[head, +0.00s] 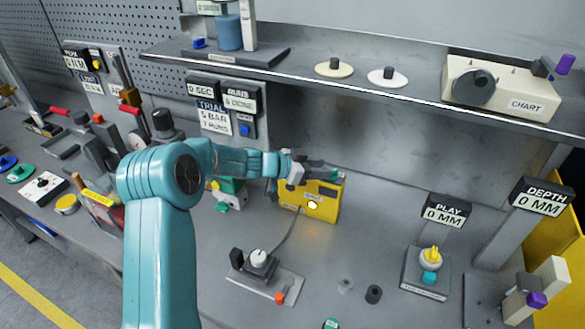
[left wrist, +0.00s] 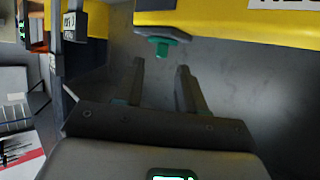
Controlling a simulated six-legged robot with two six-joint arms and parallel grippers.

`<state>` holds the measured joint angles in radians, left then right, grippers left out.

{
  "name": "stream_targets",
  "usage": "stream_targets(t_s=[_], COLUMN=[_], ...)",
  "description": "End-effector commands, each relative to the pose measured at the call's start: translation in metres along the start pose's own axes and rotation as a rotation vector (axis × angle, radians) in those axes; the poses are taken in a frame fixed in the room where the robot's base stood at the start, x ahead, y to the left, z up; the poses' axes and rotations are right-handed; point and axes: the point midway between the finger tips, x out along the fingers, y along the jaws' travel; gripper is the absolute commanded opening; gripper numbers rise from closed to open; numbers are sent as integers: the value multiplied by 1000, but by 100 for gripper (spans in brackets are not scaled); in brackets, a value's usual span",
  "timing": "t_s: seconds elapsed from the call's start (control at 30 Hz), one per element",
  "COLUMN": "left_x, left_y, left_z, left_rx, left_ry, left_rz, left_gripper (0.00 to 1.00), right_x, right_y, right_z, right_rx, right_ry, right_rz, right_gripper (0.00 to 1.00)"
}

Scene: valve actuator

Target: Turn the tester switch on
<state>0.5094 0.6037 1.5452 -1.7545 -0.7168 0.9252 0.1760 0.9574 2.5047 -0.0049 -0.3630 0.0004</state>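The yellow box (head: 322,209), which I take to be the tester, stands on the bench below the shelf, with a white round spot and a label on its front. In the left wrist view the yellow body (left wrist: 225,22) fills the top, and a green knob (left wrist: 163,43) sticks out from its edge. My left gripper (head: 318,174) is at the top of the box and hides part of it. In the wrist view its fingers (left wrist: 160,68) are apart and empty, with the green knob just beyond the tips, roughly between them. My right gripper is not in view.
A shelf (head: 420,103) with discs and a chart box (head: 497,88) runs above. A plate with a white knob and orange lever (head: 262,272) lies in front of the box.

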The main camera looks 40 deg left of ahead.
Motion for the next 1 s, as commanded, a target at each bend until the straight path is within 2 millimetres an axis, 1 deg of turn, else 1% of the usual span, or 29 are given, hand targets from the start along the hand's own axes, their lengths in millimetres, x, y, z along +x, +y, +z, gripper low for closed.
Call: stream_targets(t_s=[0.03, 0.2, 0.3, 0.43, 0.5, 0.6, 1.0], left_x=[-15, -61, -83, -104, -111, -117, -118], left_y=[-1, -1, -1, -1, 0, 0, 0], left_z=[2, 2, 1, 1, 1, 0, 0], left_rx=[1, 1, 1, 1, 0, -1, 0], left_ry=[1, 0, 0, -1, 0, -1, -1], left_rz=[-5, -4, -3, -3, -1, 0, 1], left_gripper=[39, 39, 39, 39, 39, 39, 39], right_x=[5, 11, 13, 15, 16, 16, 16], right_y=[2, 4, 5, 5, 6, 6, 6], right_z=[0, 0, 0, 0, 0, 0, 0], right_rx=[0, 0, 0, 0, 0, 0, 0], right_ry=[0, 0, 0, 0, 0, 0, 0], right_rz=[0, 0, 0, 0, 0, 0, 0], right_gripper=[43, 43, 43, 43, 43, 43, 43])
